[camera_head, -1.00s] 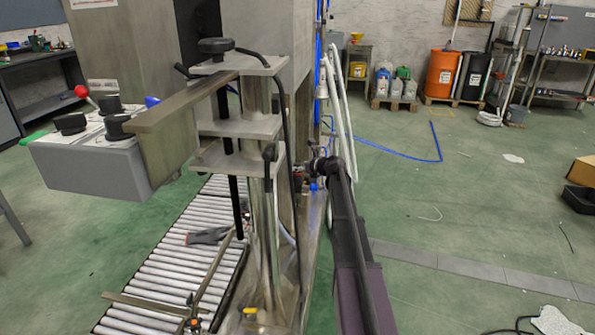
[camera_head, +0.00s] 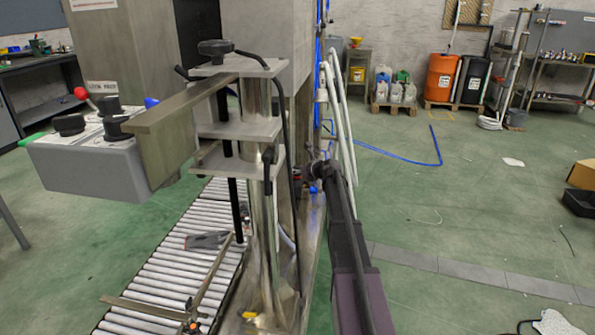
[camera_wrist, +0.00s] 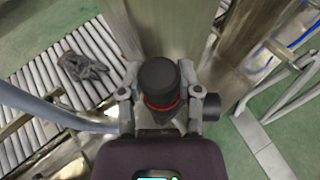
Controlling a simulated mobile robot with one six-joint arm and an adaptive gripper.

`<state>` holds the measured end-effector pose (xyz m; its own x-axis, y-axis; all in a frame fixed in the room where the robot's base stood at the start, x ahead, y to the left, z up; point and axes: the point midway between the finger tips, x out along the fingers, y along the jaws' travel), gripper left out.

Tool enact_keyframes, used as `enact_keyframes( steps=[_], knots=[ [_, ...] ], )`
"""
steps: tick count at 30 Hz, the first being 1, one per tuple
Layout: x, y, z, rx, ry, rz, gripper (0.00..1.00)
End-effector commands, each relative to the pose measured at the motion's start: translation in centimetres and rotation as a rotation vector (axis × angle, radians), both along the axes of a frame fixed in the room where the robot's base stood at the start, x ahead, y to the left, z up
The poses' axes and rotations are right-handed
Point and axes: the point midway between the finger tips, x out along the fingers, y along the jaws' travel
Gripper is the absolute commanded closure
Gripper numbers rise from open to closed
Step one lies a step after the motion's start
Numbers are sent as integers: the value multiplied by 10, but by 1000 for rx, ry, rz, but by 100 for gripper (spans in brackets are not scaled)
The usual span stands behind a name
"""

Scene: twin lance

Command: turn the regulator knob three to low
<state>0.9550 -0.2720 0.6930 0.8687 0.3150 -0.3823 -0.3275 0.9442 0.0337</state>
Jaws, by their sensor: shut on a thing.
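A black round knob with a red ring (camera_wrist: 159,82) stands between my gripper's fingers in the wrist view, in front of a metal column. My gripper (camera_wrist: 158,95) is shut on this knob, one finger on each side. I see no number or low mark on it, so I cannot tell from a label which regulator it belongs to. In the head view my gripper (camera_head: 316,178) is small and dark beside the machine's right side, at the far end of my arm. The knob cannot be made out clearly there.
A second dark round part (camera_wrist: 210,106) sits just right of the knob. A grey control box (camera_head: 95,170) with several black knobs is at left. A roller conveyor (camera_head: 170,275) with a grey glove (camera_head: 207,240) runs below. Open green floor lies to the right.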

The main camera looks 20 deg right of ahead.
Motion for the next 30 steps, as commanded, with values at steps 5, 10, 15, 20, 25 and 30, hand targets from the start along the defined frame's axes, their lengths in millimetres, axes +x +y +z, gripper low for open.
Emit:
enact_keyframes(
  steps=[5,10,15,20,25,30],
  knots=[
    [1,0,0,0,-1,18,100],
    [3,0,0,1,-1,71,100],
    [4,-1,0,1,-1,164,100],
    [4,-1,0,2,-1,280,100],
    [5,-1,0,2,-1,407,100],
    [4,-1,0,1,-1,512,100]
  ],
)
